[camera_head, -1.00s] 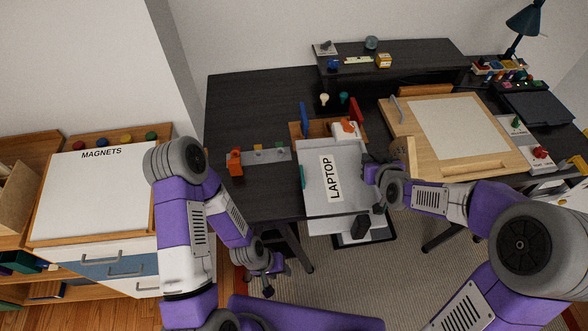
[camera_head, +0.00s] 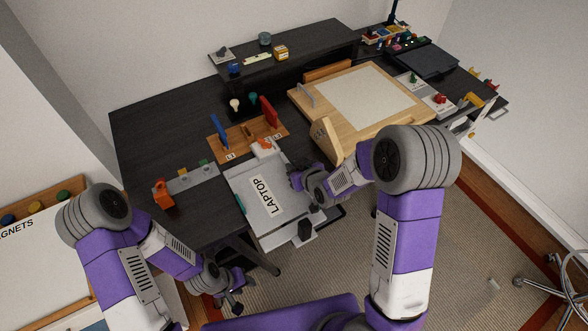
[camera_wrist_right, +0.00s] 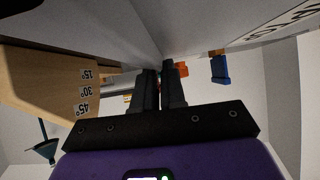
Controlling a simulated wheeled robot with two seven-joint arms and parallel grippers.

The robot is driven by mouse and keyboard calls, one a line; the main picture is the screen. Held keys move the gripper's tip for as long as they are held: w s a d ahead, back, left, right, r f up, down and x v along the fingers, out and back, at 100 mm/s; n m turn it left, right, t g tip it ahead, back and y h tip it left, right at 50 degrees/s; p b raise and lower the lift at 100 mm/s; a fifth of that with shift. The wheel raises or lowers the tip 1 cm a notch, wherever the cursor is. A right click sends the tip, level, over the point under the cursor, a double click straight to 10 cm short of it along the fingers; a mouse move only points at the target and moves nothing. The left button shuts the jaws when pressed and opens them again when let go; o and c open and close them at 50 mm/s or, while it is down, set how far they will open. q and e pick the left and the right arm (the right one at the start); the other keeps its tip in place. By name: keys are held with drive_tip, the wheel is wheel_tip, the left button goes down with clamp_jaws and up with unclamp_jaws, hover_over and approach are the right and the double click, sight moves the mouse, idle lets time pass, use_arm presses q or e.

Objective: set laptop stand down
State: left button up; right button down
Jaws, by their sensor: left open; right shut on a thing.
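The laptop stand (camera_head: 242,185) is a pale grey panel with a white label reading LAPTOP. It lies over the front part of the dark desk (camera_head: 150,140), and its near end reaches past the desk's front edge. My right gripper (camera_head: 297,180) is shut on the stand's right side. In the right wrist view the closed fingers (camera_wrist_right: 162,78) meet at the grey panel, which fills the top of the picture. Whether the stand rests on the desk or hovers cannot be told. My left gripper (camera_head: 228,300) is open and empty, low in front of the desk.
A wooden tray (camera_head: 235,143) with blue and red uprights stands behind the stand. A wooden drawing board (camera_head: 320,105) is to the right, with an angle-marked block (camera_head: 326,136). A grey strip with an orange clamp (camera_head: 163,193) lies left. The desk's far left is clear.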

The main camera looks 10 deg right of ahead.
drive_tip(key=shift+w+f, duration=0.1)
drive_tip(key=shift+f, duration=0.3)
drive_tip(key=shift+f, duration=0.15)
drive_tip(key=c, duration=1.2)
unclamp_jaws()
